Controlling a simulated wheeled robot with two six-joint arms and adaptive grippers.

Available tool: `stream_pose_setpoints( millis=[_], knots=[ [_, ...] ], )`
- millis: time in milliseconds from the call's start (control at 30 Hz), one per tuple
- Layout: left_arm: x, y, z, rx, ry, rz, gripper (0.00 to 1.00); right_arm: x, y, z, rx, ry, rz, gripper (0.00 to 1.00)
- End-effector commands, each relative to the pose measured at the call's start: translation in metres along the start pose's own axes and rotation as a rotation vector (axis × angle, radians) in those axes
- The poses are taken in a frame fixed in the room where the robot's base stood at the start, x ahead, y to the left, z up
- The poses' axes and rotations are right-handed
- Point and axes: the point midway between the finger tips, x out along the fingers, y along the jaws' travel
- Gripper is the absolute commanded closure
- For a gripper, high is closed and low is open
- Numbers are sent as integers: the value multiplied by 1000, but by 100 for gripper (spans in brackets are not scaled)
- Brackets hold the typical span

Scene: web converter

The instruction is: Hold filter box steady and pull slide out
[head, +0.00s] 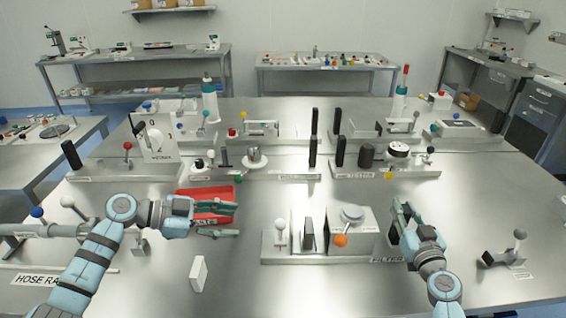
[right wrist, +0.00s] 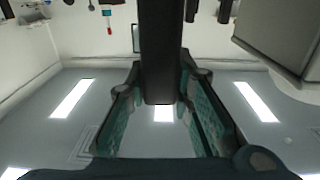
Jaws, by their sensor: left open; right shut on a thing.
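The filter box (head: 360,238) is a pale grey block with a round cap on top and an orange ball (head: 340,240) at its front. It stands on a pale base (head: 275,256) labelled FILTER. A dark upright plate (head: 308,232) stands at its left; I cannot tell which part is the slide. My left gripper (head: 238,220) is open and empty, left of the base and apart from it. My right gripper (head: 401,208) is beside the box's right side, shut on a dark bar (right wrist: 162,60) between its fingers in the right wrist view.
A white-ball lever (head: 280,226) stands on the base's left end. A small grey-ball lever (head: 519,237) is at right. Rows of fixtures stand behind.

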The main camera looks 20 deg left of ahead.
Motion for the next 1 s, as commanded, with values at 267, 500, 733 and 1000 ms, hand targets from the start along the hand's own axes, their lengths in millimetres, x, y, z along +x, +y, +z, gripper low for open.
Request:
stream_pose_setpoints(
  millis=[267, 500, 733, 1000],
  knots=[
    [-1, -1, -2, 0, 0, 0, 54, -2, -2, 4, 2, -19, -5, 100],
    [0, 0, -2, 0, 0, 0, 54, -1, -2, 2, 2, -15, -4, 71],
    [-1, 0, -2, 0, 0, 0, 54, -1, -1, -1, 2, -9, -2, 56],
    [-1, -1, -2, 0, 0, 0, 54, -11, 0, -2, -1, -6, -2, 56]
  ],
)
